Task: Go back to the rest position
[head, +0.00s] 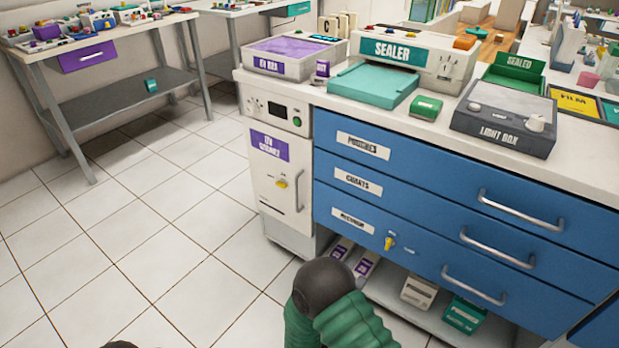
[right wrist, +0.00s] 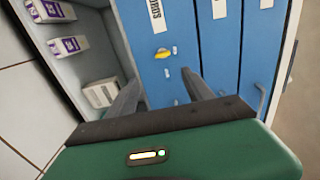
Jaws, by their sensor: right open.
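My right gripper (right wrist: 160,82) shows in the right wrist view with its two dark fingers apart and nothing between them. It faces the blue drawer cabinet and its open lower shelf. In the head view my green right arm, with a dark round joint, rises from the bottom edge in front of the cabinet; its fingers cannot be made out there. My left gripper is not in view; only a small dark shape shows at the bottom left edge.
The blue drawers (head: 440,215) have metal handles, and a yellow key (head: 389,243) sits at the lowest one. The counter holds a sealer (head: 405,55) and a light box (head: 503,115). Boxes (head: 465,314) stand on the low shelf. The tiled floor (head: 130,230) at left is clear.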

